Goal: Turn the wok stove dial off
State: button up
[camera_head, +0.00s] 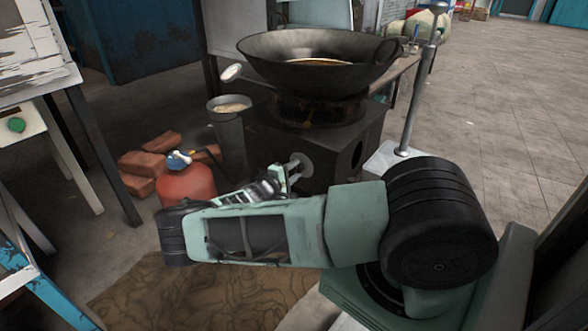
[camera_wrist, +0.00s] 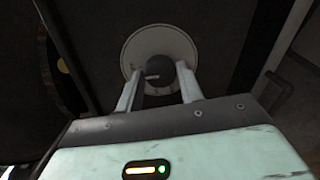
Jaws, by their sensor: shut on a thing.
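The wok stove (camera_head: 345,145) is a dark boxy unit with a large black wok (camera_head: 320,62) on top. Its dial has a pale round plate (camera_head: 302,165) on the stove's front, partly covered by my gripper in the head view. In the wrist view, the dial's dark round knob (camera_wrist: 169,74) stands in front of the pale plate (camera_wrist: 142,45). My gripper (camera_wrist: 160,82) reaches the dial, with one finger on each side of the knob, and is shut on it. In the head view my gripper (camera_head: 285,174) is small and partly hidden behind my arm.
A red gas cylinder (camera_head: 187,186) with a blue valve stands left of the stove, by several bricks (camera_head: 150,163). A grey bin (camera_head: 229,125) stands against the stove's left side. A patterned mat (camera_head: 150,293) lies below my arm. Open paved floor (camera_head: 510,105) is at right.

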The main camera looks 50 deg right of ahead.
jog(key=shift+f+m, duration=0.1)
jog(key=shift+m, duration=0.4)
jog(key=o, duration=1)
jog(key=s+a+r+p, duration=0.1)
jog(key=a+p, duration=0.4)
jog(key=a, duration=1.2)
jog(key=shift+a+r, duration=0.15)
jog(key=shift+a, duration=0.05)
jog(key=shift+s, duration=0.1)
